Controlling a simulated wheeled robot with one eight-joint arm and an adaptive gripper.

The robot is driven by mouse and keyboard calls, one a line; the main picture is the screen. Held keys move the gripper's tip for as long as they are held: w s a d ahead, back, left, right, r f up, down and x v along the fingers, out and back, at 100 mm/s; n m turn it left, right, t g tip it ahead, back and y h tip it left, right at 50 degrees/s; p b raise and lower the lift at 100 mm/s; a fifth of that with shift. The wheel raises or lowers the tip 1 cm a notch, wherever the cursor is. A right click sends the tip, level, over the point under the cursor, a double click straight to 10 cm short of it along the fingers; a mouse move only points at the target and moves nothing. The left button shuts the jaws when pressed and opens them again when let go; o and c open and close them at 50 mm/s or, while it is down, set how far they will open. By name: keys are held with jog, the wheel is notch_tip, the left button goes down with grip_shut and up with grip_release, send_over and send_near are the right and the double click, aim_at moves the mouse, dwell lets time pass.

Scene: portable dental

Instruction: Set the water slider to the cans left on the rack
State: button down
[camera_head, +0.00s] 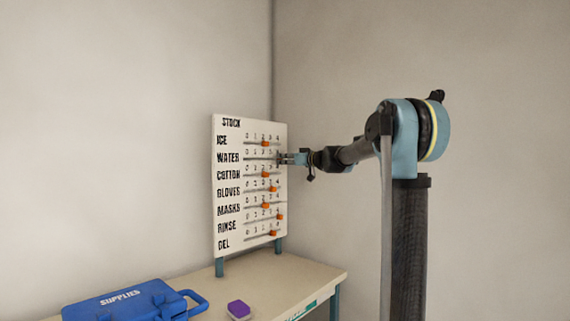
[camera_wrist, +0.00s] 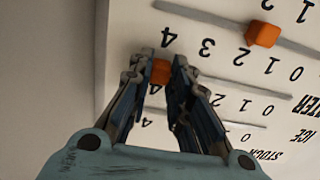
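A white stock board (camera_head: 228,243) stands on the table, with rows of orange slider knobs labelled ICE to GEL. The water row is second from the top. My gripper (camera_head: 282,158) is at that row's right end in the head view and hides its knob there. In the wrist view the board is upside down. My gripper's fingertips (camera_wrist: 164,62) sit on both sides of the orange water knob (camera_wrist: 161,72) with no clear gap, near the 4 end of its track. The cotton knob (camera_wrist: 263,34) is apart from the fingers. No rack or cans are in view.
A blue supplies case (camera_head: 130,302) and a small purple-topped block (camera_head: 239,309) are on the pale table (camera_head: 285,283), in front of the board. The ice knob (camera_head: 264,143) and the cotton knob (camera_head: 265,174) lie close above and below my gripper. Walls stand behind.

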aim_at(271, 159)
jog(key=shift+s+a, duration=0.7)
jog(key=shift+s, duration=0.2)
jog(key=shift+s+a, duration=0.7)
jog(key=shift+s, duration=0.15)
jog(key=c, duration=1.5)
grip_release()
jog(key=shift+d, duration=0.1)
jog(key=v, duration=1.1)
jog(key=shift+s+d, duration=0.3)
